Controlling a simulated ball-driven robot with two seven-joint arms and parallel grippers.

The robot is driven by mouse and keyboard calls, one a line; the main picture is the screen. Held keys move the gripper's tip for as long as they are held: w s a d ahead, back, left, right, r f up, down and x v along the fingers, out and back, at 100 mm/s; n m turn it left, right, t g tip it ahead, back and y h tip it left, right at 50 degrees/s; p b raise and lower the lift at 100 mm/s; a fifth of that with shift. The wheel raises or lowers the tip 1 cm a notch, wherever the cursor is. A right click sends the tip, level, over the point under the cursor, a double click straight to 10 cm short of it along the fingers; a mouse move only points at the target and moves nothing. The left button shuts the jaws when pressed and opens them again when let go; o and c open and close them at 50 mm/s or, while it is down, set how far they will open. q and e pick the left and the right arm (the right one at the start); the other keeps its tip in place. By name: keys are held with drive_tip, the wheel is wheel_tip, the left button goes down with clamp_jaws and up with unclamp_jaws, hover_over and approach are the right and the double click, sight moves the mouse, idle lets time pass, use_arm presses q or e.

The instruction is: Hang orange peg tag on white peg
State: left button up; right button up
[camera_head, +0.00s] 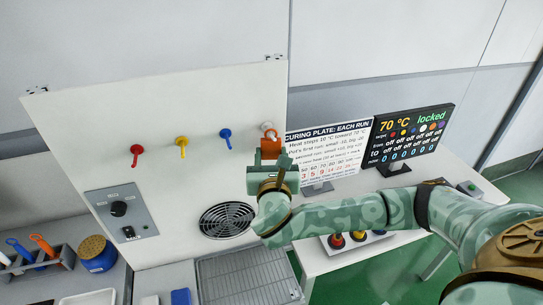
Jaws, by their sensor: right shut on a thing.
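The orange peg tag (270,148) is held upright in my right gripper (272,162), at the right edge of the white panel (180,100). The gripper is shut on its lower part. The tag's ring-like top (271,134) overlaps a small pale shape (267,126), which looks like the white peg, in line with the other pegs. I cannot tell whether the ring is around this peg or only in front of it. My left gripper is not in view.
Red (136,151), yellow (182,143) and blue (226,134) pegs stick out to the left. A curing-plate sign (330,150) and a black display (408,135) stand close on the right. A round vent (227,220) and a wire rack (245,280) are below.

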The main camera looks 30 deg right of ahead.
drive_tip(key=o, duration=1.1)
